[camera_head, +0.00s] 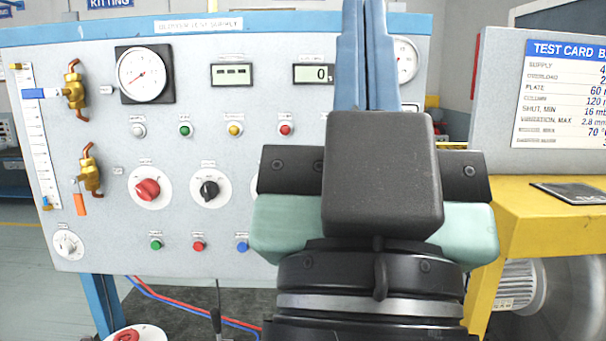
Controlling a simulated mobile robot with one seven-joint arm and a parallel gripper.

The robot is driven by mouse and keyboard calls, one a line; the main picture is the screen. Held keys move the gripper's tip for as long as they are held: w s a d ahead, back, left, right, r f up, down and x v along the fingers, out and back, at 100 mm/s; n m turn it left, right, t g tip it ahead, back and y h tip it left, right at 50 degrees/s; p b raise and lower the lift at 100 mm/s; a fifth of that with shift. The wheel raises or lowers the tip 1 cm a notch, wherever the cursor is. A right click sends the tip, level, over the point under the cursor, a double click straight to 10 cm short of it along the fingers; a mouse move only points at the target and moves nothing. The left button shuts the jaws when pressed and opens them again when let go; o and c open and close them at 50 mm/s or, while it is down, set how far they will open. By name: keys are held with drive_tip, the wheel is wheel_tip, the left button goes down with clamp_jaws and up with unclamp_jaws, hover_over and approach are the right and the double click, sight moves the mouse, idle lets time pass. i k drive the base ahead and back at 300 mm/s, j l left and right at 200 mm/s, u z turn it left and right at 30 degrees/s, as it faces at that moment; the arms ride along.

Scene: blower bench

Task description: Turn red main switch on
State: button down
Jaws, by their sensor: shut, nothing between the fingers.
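The red main switch (148,190) is a red rotary knob on a round white plate, low on the left half of the grey test panel (95,235). Its knob looks tilted from upright; the label is too small to read. My gripper (368,30) is in the right middle of the view, in front of the panel, with its blue fingers together and pointing up in the picture. Nothing shows between them. It is well to the right of the red switch and apart from it. My gripper hides part of the panel's right side.
A black rotary knob (209,190) sits just right of the red one. Brass valves (75,92) with blue and orange levers are at left. Several push buttons line the panel. A yellow bench (545,225) and test card (565,95) stand at right. Space before the red switch looks clear.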

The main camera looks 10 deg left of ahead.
sight(148, 189)
drive_tip(key=i+j+u, duration=0.5)
drive_tip(key=i+u, duration=0.35)
